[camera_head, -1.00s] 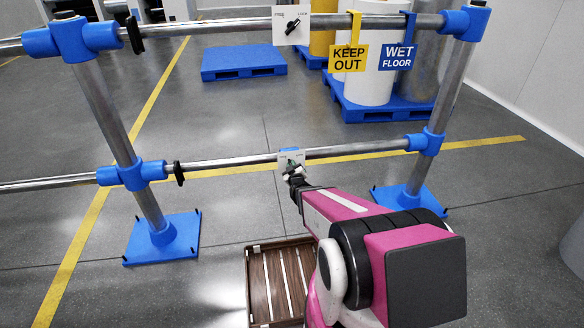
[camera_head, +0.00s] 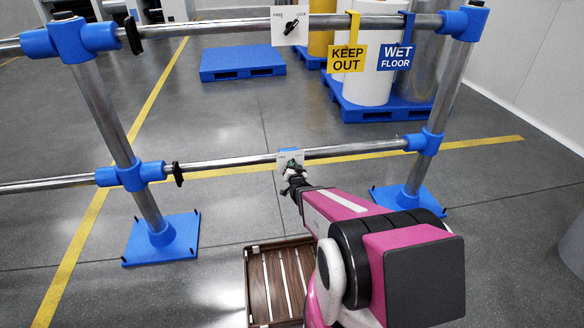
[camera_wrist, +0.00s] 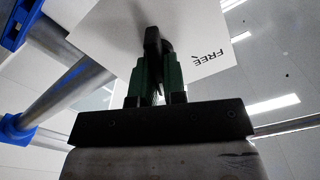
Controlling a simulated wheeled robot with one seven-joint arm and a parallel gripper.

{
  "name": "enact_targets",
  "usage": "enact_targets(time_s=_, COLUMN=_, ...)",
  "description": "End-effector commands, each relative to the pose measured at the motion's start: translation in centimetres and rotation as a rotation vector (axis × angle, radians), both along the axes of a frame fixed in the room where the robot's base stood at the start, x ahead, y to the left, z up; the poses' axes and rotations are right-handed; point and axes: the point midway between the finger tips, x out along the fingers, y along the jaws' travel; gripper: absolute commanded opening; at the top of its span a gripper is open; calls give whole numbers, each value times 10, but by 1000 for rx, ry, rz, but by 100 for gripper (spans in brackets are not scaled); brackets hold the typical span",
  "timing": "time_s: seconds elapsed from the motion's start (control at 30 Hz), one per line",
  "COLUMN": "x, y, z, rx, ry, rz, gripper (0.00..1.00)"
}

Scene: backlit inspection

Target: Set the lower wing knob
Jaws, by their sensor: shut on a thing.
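The lower wing knob (camera_wrist: 153,40) is a dark wing on a white plate, clamped between my green gripper fingers in the wrist view. One printed word, FREE, can be read on that plate (camera_wrist: 205,60), right of the knob. In the head view the lower plate (camera_head: 283,163) sits on the lower rail, and my gripper (camera_head: 292,176) reaches it from below right. My gripper (camera_wrist: 155,75) is shut on the knob. The gripper hides most of the knob in the head view, so its exact angle is hard to tell there.
An upper plate with a black knob (camera_head: 291,25) is on the upper rail (camera_head: 200,27). Yellow KEEP OUT (camera_head: 347,58) and blue WET FLOOR (camera_head: 396,57) signs hang to its right. A brown slatted crate (camera_head: 262,285) stands on the floor beside my arm. Blue-footed posts flank the rails.

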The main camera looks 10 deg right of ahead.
Motion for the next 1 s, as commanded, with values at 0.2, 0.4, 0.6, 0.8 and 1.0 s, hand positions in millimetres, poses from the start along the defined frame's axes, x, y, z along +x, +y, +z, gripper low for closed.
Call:
enact_targets(time_s=0.2, x=0, y=-1, z=-1, rx=173, ry=3, rz=-1, gripper=0)
enact_targets(time_s=0.4, x=-1, y=-2, z=-2, rx=290, ry=3, rz=-1, gripper=0)
enact_targets(time_s=0.6, x=-1, y=-2, z=-2, rx=357, ry=3, rz=-1, gripper=0)
enact_targets(time_s=0.8, x=-1, y=-2, z=-2, rx=384, ry=3, rz=-1, gripper=0)
enact_targets(time_s=1.0, x=-1, y=-2, z=-2, rx=388, ry=4, rz=-1, gripper=0)
